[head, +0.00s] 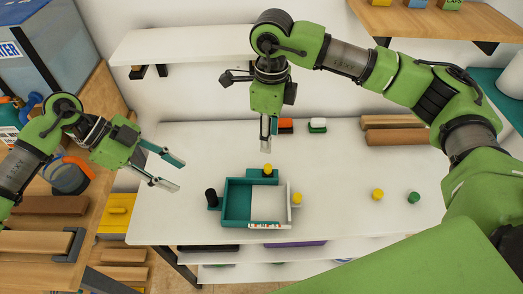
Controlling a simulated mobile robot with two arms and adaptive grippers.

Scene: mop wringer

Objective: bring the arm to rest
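My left gripper (180,176) is open and empty, its two fingers spread above the left end of the white table (340,222). My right gripper (268,143) hangs fingers down over the middle of the table, behind a teal box-like frame (237,205). Its fingers are seen nearly edge-on, so their gap is unclear; nothing shows held in it. The teal frame has a white panel (265,204) at its right, and a yellow knob (267,170) at its back. A black cylinder (211,198) stands at its left.
A yellow piece (377,194) and a green piece (413,197) lie at the table's right. Red (286,125) and white (317,125) items and wooden blocks (395,130) are at the back. A wall shelf (185,45) is above. A wooden bench (90,170) stands left.

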